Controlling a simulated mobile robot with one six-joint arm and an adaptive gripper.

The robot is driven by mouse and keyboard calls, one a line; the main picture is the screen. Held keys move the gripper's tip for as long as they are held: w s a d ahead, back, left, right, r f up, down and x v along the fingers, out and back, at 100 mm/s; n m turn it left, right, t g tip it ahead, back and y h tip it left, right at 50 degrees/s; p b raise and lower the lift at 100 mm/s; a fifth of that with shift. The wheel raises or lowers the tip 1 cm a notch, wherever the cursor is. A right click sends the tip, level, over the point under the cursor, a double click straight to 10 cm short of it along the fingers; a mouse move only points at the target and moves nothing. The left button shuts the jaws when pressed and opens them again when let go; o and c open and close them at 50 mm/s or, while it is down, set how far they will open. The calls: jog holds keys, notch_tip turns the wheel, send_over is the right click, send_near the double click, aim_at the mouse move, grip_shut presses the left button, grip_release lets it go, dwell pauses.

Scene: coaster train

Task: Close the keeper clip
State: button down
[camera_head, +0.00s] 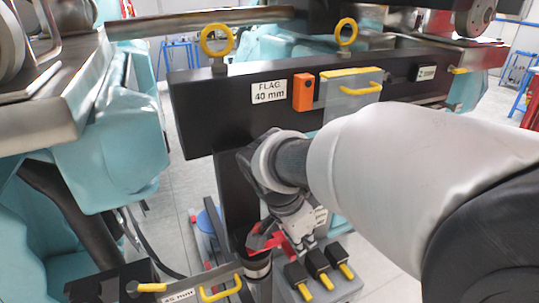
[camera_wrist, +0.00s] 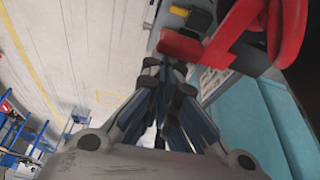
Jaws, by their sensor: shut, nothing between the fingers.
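A red clip-like part (camera_head: 262,238), which looks like the keeper clip, sits at the top of a dark upright cylinder (camera_head: 257,265) at the lower middle of the head view. In the wrist view a red hooked part (camera_wrist: 235,35) fills the upper right, with a flat red arm reaching left. My gripper (camera_head: 306,243) is just right of the red part in the head view. In the wrist view my gripper (camera_wrist: 168,75) has its fingers shut and empty, with their tips just below the red arm. I cannot tell whether they touch it, or how far the clip stands open.
A dark beam (camera_head: 215,95) with a "FLAG 40 mm" label (camera_head: 269,92) and an orange block (camera_head: 303,92) crosses above. A yellow handle (camera_head: 221,289) lies at the lower left.

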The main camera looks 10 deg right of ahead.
dwell(0.7)
jog(key=w+d, duration=0.1)
jog(key=d, duration=0.3)
jog(key=p+v, duration=0.3)
jog(key=v, duration=0.7)
jog(key=s+d+f+n+t+y, duration=0.2)
jog(key=s+n+t+y, duration=0.1)
jog(key=s+n, duration=1)
jog(key=s, duration=0.3)
jog(key=shift+d, duration=0.1)
